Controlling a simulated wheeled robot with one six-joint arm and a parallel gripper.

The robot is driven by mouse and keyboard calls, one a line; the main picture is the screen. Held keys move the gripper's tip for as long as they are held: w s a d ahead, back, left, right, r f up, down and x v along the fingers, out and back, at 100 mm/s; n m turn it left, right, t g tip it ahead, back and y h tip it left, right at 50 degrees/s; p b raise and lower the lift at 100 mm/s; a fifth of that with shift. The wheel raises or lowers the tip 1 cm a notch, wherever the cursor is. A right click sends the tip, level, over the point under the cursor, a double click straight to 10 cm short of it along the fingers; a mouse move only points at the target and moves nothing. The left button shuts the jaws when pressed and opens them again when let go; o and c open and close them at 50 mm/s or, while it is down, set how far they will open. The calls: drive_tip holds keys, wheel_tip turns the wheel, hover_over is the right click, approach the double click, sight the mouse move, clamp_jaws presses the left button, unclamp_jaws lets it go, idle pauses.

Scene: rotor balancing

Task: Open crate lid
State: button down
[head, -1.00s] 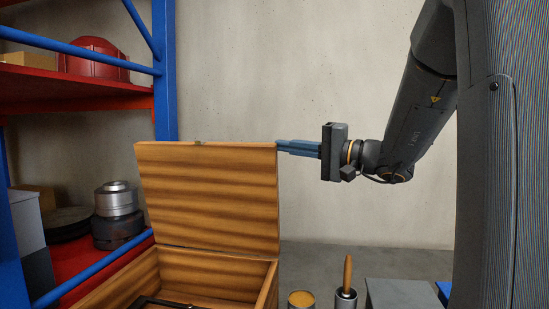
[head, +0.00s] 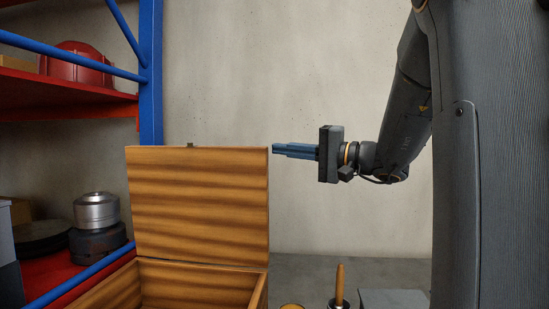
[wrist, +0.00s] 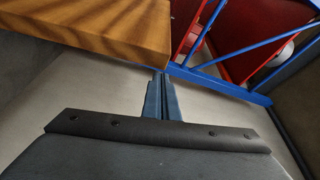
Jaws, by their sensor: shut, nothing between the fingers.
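The wooden crate (head: 190,278) stands at the lower left of the head view with its lid (head: 198,205) raised to near upright. A small metal latch (head: 190,145) shows on the lid's top edge. My gripper (head: 275,149) is shut and empty, its blue fingers pointing left just beyond the lid's top right corner. A small gap seems to lie between fingertips and lid. In the wrist view the shut fingers (wrist: 160,80) end close below the lid's edge (wrist: 100,25); whether they touch is unclear. Most of the crate's inside is hidden.
A blue and red shelf rack (head: 150,80) stands left, holding a red domed part (head: 76,65) and a metal cylinder (head: 96,211). A wooden-handled tool (head: 340,283) and a grey box (head: 393,299) sit at lower right. A bare wall is behind.

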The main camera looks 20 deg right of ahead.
drive_tip(key=r+b+v, duration=0.1)
drive_tip(key=b+v, duration=0.1)
drive_tip(key=v, duration=0.6)
drive_tip(key=w+f+n+g+y+p, duration=0.25)
drive_tip(key=w+g+y+p, duration=0.4)
drive_tip(key=w, duration=1.25)
drive_tip(key=a+g+h+p, duration=0.1)
drive_tip(key=a+g+p, duration=0.1)
drive_tip(key=a+p, duration=0.5)
drive_tip(key=shift+a+r+n, duration=0.2)
drive_tip(key=shift+a+n, duration=0.15)
drive_tip(key=shift+a, duration=1.6)
drive_tip(key=shift+s+g, duration=0.15)
drive_tip(key=shift+g, duration=0.1)
